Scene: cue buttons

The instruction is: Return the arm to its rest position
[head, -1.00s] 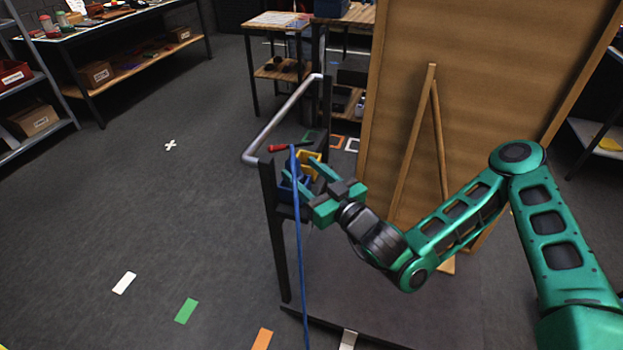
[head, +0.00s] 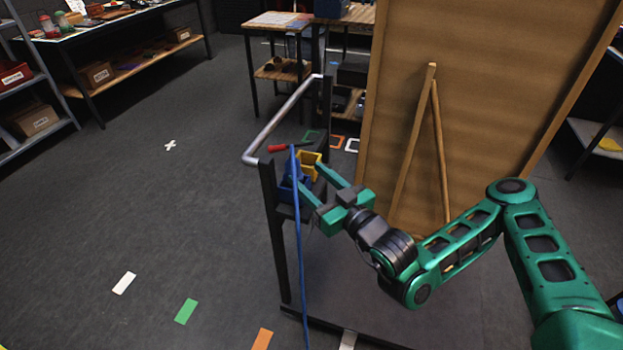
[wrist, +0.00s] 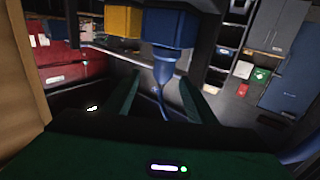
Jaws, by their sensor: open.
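My gripper (head: 324,190) is green with two straight fingers. It is open, and its fingers point toward the blue and yellow parts on the trolley's upper shelf. In the wrist view the open fingers (wrist: 158,98) stand apart, with a blue block-like part (wrist: 170,28) and a yellow part (wrist: 123,20) beyond them. Nothing shows clasped between the fingers. My arm is bent at the elbow and reaches in from the right.
A dark trolley with a grey handle (head: 282,122) stands by my gripper. A blue cable (head: 299,250) hangs down its near side. A red-handled tool (head: 285,147) lies on top. A large brown board (head: 480,120) stands behind my arm.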

